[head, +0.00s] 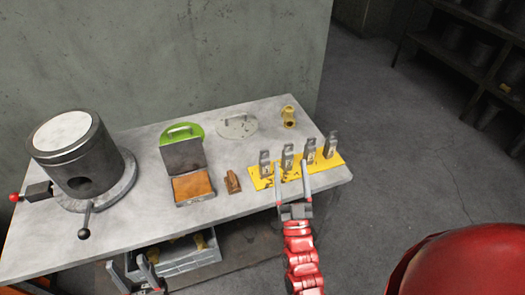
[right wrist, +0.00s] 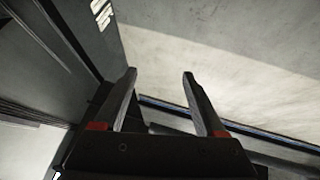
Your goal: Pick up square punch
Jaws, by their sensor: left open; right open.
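Several upright grey metal punches stand in a row on a yellow mat (head: 262,184) at the right end of the table. From the left, they are the first punch (head: 265,164), second (head: 287,157), third (head: 309,152) and rightmost (head: 330,145). Their marks are too small to read, so I cannot tell which is square. My right gripper (head: 292,182) is open and empty, its fingers reaching over the mat's front edge near the middle punches. In the right wrist view its fingers (right wrist: 159,75) are apart with nothing between them. My left gripper (head: 131,266) is open and low, before the table's front edge.
The table (head: 225,200) also holds a round furnace-like pot (head: 75,165) at left, an open box with a brown block (head: 193,187), a small brown piece (head: 233,182), a lid (head: 237,126) and a brass part (head: 289,116). A wall stands behind.

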